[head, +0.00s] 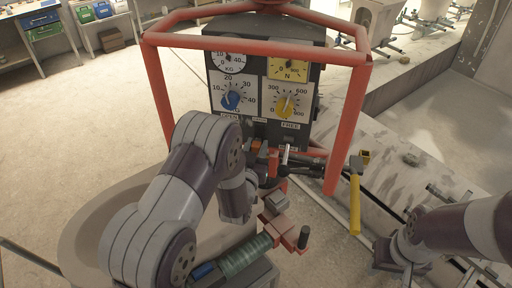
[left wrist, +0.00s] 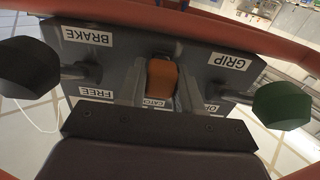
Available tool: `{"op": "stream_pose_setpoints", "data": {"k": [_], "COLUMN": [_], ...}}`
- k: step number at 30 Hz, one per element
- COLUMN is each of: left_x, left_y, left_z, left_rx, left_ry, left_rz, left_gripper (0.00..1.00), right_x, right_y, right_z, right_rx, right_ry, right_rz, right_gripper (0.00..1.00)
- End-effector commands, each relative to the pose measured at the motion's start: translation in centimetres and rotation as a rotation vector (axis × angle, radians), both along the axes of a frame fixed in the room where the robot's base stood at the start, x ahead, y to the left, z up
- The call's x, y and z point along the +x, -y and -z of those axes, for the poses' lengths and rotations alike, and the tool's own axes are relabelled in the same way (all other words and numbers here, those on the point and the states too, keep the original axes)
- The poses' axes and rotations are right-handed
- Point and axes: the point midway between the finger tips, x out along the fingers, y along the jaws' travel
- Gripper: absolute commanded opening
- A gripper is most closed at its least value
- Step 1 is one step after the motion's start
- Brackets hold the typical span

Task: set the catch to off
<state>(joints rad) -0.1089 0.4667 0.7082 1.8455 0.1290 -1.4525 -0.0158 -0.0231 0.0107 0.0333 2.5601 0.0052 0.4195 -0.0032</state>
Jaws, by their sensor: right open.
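In the left wrist view the catch is an orange block (left wrist: 161,78) on the dark panel (left wrist: 205,72), above an upside-down CATCH label (left wrist: 153,103). The fingers of my left gripper (left wrist: 162,90) stand on either side of it. I cannot tell whether they touch it. In the head view my left gripper (head: 264,163) is at the lower front of the dial panel (head: 258,60). My arm hides part of that area, and the catch's set position is not readable. My right gripper (head: 386,258) is open and empty, low at the right, away from the panel.
A black knob (left wrist: 25,68) by the BRAKE and FREE labels and a green knob (left wrist: 283,105) by the GRIP label flank the catch. A red tube frame (head: 345,130) surrounds the panel. A yellow-handled tool (head: 355,200) is to its right. Open floor lies at the left.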

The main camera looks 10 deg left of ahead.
Motion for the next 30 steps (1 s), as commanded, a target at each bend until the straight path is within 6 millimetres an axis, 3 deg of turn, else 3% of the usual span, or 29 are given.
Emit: {"op": "stream_pose_setpoints", "data": {"k": [5, 14, 22, 23, 24, 30], "left_x": [-0.1, -0.1, 0.0, 0.0, 0.0, 0.0], "left_y": [0.0, 0.0, 0.0, 0.0, 0.0, 0.0], "left_z": [-0.1, -4.4, -4.6, -4.6, -4.6, -4.5], "left_rx": [0.0, -0.001, -0.001, -0.001, -0.001, -0.001], "left_ry": [-0.002, -0.001, 0.004, 0.005, 0.005, 0.001], "left_rz": [-0.001, -0.001, -0.001, -0.001, -0.001, -0.001], "left_gripper": [0.0, 0.0, 0.0, 0.4, 0.53, 0.55], "right_x": [0.0, 0.0, 0.0, 0.0, 0.0, 0.0], "right_y": [0.0, 0.0, 0.0, 0.0, 0.0, 0.0], "right_z": [-0.1, -2.0, -1.9, -1.9, -1.9, -1.9], "right_rx": [0.0, 0.0, 0.0, 0.0, 0.0, 0.0], "right_ry": [0.0, 0.0, 0.0, 0.0, 0.0, 0.0], "right_rz": [0.0, 0.0, 0.0, 0.0, 0.0, 0.0], "right_gripper": [0.43, 0.43, 0.43, 0.43, 0.43, 0.43]}}
